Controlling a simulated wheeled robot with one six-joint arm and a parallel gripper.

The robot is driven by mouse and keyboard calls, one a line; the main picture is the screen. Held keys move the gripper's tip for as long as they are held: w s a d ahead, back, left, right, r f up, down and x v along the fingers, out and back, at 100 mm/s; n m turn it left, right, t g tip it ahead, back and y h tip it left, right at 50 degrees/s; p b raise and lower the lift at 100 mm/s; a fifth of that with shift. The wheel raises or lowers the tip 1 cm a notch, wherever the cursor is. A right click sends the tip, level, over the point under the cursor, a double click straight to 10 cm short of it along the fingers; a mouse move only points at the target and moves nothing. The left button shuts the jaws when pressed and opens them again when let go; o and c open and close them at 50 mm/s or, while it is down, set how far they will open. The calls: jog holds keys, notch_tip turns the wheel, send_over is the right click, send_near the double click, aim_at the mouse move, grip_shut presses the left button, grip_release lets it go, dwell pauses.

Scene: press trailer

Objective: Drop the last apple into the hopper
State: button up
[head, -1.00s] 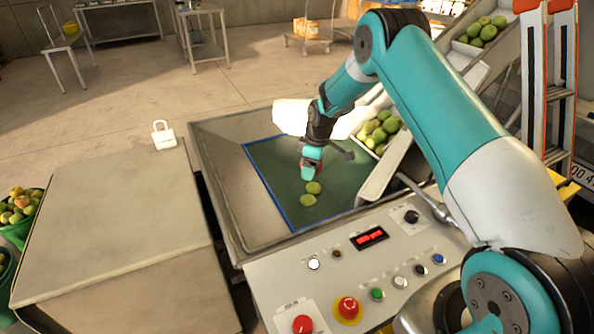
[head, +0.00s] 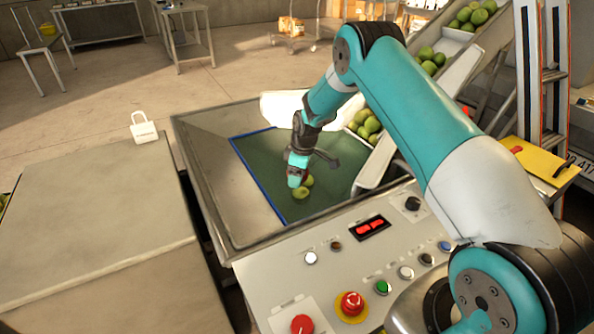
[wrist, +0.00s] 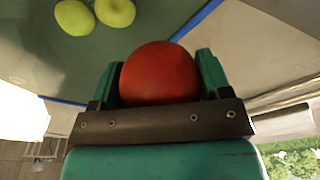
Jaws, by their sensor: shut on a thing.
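My gripper (wrist: 158,80) is shut on a red apple (wrist: 160,72), which sits between its two fingers in the wrist view. In the head view my gripper (head: 297,180) is over the hopper, a wide metal basin (head: 205,160) with a green floor edged in blue. Two green apples (head: 301,193) lie on that floor close by my gripper, which partly covers them. They also show in the wrist view (wrist: 115,12), apart from the held apple. The held apple's height above the floor is hard to tell.
A control panel (head: 330,270) with buttons and a red display stands along the basin's near side. A chute (head: 450,75) with green apples slopes down at the basin's right.

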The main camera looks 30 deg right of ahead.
jog(key=shift+f, duration=0.25)
jog(key=o, duration=1.1)
jog(key=shift+c, duration=0.2)
notch_tip(320, 180, up, 17)
jog(key=s+d+b, duration=0.1)
jog(key=d, duration=0.1)
jog(key=shift+s+r, duration=0.15)
jog(key=shift+s, duration=0.25)
jog(key=s+a+r+m+y+p, duration=0.1)
jog(key=s+a+r+p, duration=0.1)
jog(key=s+a+r, duration=1.2)
jog(key=s+a+y, duration=0.1)
jog(key=s+a, duration=0.3)
jog(key=s, duration=0.7)
jog(key=s+a+m+g+p, duration=0.1)
jog(key=s+a, duration=0.3)
jog(key=s, duration=0.8)
jog(key=shift+a+r+m+y, duration=0.2)
jog(key=shift+m+y, duration=0.1)
jog(key=shift+y, duration=0.1)
